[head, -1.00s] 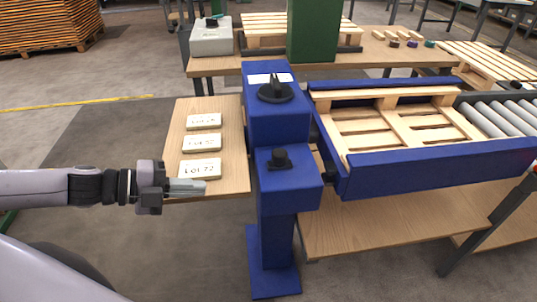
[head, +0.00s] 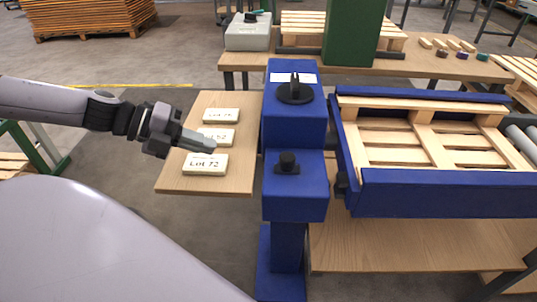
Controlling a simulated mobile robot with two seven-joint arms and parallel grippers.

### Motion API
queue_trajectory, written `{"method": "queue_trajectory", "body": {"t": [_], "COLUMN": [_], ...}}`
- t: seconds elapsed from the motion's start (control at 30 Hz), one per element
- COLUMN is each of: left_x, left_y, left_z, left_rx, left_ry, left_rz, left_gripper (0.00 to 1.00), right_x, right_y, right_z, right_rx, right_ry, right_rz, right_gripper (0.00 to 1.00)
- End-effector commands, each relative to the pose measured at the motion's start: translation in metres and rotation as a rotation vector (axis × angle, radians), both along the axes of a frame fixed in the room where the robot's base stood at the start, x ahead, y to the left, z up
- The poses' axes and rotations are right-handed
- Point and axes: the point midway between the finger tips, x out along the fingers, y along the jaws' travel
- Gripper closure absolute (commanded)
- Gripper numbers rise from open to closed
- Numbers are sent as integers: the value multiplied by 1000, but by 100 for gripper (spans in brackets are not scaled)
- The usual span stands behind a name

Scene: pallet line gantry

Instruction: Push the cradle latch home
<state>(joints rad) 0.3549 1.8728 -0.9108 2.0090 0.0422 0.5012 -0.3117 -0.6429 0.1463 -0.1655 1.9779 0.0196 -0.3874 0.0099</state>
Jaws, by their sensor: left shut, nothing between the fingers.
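The blue cradle (head: 450,190) holds a wooden pallet (head: 430,140) at the right. A blue post (head: 291,130) stands at its left. On the post are a black rotary knob (head: 295,92) on the upper block and a black knob on a small plate (head: 288,162) on the lower step. I cannot tell which of these is the cradle latch. My left gripper (head: 210,144) is shut and empty, left of the post and over the small wooden shelf, apart from both knobs. It partly covers the middle lot block. My right gripper is not in view.
The wooden shelf (head: 180,179) carries labelled blocks, the nearest reading Lot 72 (head: 205,165). Behind stand a table (head: 400,70) with a grey box (head: 248,35), a green column (head: 354,32) and small coloured pieces. Rollers (head: 522,142) lie at the right.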

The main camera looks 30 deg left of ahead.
Motion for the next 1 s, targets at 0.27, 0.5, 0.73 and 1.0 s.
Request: {"method": "queue_trajectory", "body": {"t": [0.27, 0.5, 0.73, 1.0], "left_x": [3, 18, 31, 39], "left_y": [-4, -21, -34, -43], "left_z": [-4, -17, -26, -33], "left_rx": [-2, -2, -4, -4], "left_ry": [3, 2, 0, 0], "left_rz": [-2, -4, 1, -2], "left_gripper": [100, 100, 100, 100], "right_x": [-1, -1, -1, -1], "right_y": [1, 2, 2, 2], "right_z": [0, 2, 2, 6], "right_rx": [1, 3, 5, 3], "right_ry": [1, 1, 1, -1], "right_rz": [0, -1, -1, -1], "right_gripper": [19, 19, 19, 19]}}
